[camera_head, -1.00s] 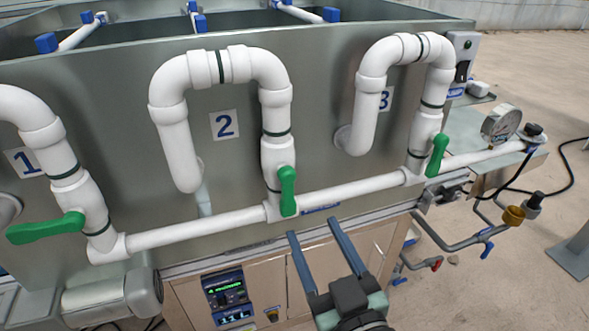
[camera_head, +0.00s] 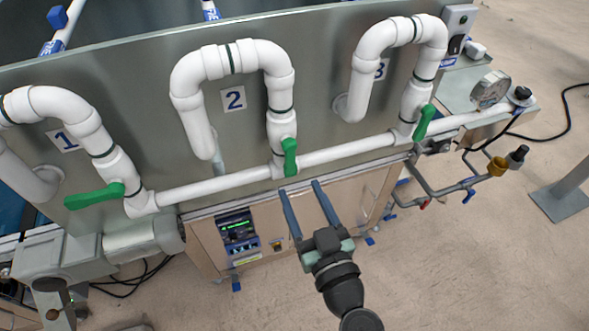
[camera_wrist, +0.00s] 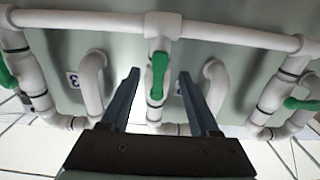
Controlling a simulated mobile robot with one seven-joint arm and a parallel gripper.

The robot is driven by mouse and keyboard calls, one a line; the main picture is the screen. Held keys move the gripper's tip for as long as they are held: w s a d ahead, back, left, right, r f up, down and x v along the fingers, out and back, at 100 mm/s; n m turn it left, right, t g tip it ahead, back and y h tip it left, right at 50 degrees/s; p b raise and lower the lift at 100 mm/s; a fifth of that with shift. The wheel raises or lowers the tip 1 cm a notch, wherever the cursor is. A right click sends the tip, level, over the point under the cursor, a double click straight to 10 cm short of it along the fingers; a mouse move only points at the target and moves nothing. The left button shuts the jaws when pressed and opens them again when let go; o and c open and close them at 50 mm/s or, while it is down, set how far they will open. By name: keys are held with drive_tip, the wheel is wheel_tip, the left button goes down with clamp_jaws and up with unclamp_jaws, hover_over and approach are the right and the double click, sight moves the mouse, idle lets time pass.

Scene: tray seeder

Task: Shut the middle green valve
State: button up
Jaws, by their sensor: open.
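The middle green valve handle (camera_head: 290,157) is on the white pipe beside label 2. It hangs down roughly in line with its vertical pipe. My gripper (camera_head: 299,188) is open and empty, its two fingers pointing at the valve from just below and in front. In the wrist view the same green handle (camera_wrist: 158,75) appears between the two fingertips (camera_wrist: 159,72), beyond them. No contact shows.
The left green handle (camera_head: 95,196) at label 1 lies crosswise to its pipe. The right green handle (camera_head: 424,122) at label 3 runs roughly along its pipe. A white horizontal pipe (camera_head: 215,188) joins all three. A control panel (camera_head: 238,228) sits below.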

sight(292, 172)
drive_tip(key=shift+p+x, duration=0.4)
drive_tip(key=shift+x, duration=1.9)
clamp_jaws()
